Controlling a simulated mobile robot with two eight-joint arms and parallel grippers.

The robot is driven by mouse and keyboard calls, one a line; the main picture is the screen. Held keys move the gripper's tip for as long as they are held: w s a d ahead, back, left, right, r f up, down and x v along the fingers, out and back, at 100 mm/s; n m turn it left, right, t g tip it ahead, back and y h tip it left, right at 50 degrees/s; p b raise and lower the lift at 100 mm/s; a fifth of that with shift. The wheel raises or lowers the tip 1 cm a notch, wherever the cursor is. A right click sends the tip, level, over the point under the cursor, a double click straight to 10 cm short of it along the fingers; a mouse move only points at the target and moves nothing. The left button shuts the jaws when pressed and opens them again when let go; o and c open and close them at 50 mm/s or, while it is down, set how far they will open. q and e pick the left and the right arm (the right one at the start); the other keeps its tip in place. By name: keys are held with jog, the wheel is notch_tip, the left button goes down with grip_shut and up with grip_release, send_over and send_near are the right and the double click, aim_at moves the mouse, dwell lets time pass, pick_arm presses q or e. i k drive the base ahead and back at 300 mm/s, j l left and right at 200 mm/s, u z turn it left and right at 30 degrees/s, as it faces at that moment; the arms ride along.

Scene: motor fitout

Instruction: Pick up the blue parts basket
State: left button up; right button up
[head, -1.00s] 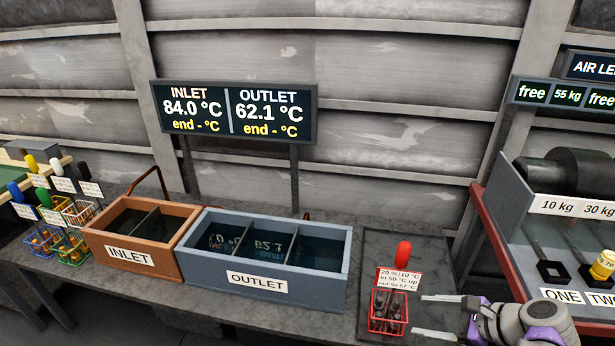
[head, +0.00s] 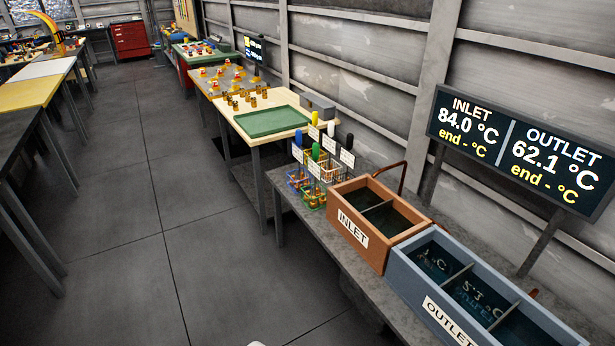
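The blue parts basket (head: 296,181) stands on the grey bench, at the left end of a small group of wire baskets. It has a blue upright handle (head: 298,138) and a white label card. Small orange-brown parts seem to lie in it, too small to make out well. A green basket (head: 313,196) stands close in front of it. Other baskets with yellow, white and black handles stand behind and to the right, partly hidden by one another.
The orange INLET tank (head: 362,249) and blue-grey OUTLET tank (head: 437,313) stand right of the baskets. A table with a green mat (head: 272,122) lies beyond them. The floor (head: 205,240) left of the bench is clear. More tables line the far left.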

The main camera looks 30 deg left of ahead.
aim_at(297, 152)
jog(key=i+j+z, duration=0.1)
jog(key=j, duration=0.4)
jog(key=i+j+z, duration=0.1)
jog(key=i+j, duration=0.15)
jog(key=j, duration=0.25)
jog(key=i+j+z, duration=0.15)
jog(key=j, duration=0.35)
jog(key=i+j+z, duration=0.1)
jog(key=j, duration=0.45)
jog(key=i+j+z, duration=0.1)
jog(key=j, duration=0.45)
jog(key=i+j+z, duration=0.1)
jog(key=j, duration=0.45)
jog(key=i+j+z, duration=0.1)
jog(key=i+j, duration=0.25)
jog(key=i+j+z, duration=0.1)
jog(key=i+j, duration=0.2)
jog(key=j, duration=0.3)
